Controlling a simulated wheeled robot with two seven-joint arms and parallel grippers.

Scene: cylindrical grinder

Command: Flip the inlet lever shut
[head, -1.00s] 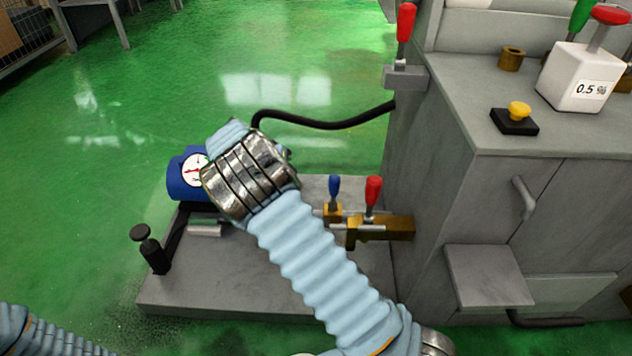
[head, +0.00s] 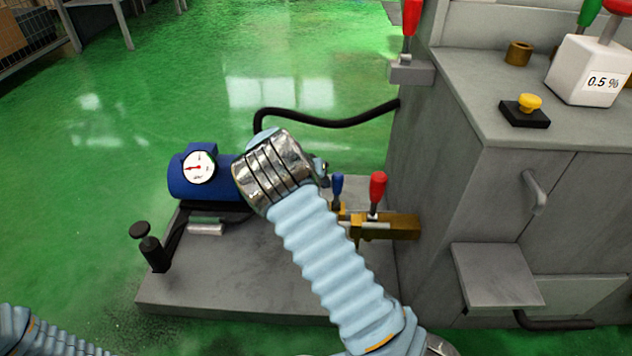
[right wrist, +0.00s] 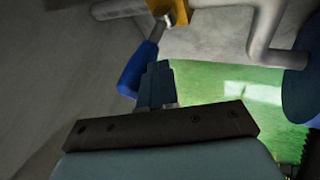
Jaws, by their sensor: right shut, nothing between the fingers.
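A blue-handled lever (head: 337,187) and a red-handled lever (head: 377,190) stand upright on brass valve fittings (head: 390,228) low beside the machine. No label shows which is the inlet lever. My right gripper (right wrist: 156,84) is shut and empty. In the right wrist view its fingers are close beside the blue lever handle (right wrist: 138,70); I cannot tell whether they touch. In the head view my right wrist is just left of the blue lever, and the fingers are mostly hidden. Part of my left arm shows at the bottom left, but its gripper is out of view.
A blue pump (head: 185,182) with a white dial gauge (head: 199,167) sits on the grey base plate (head: 230,290). A black hose (head: 330,123) runs behind my wrist to the grey machine cabinet (head: 430,200). A black post (head: 151,250) stands at the plate's left.

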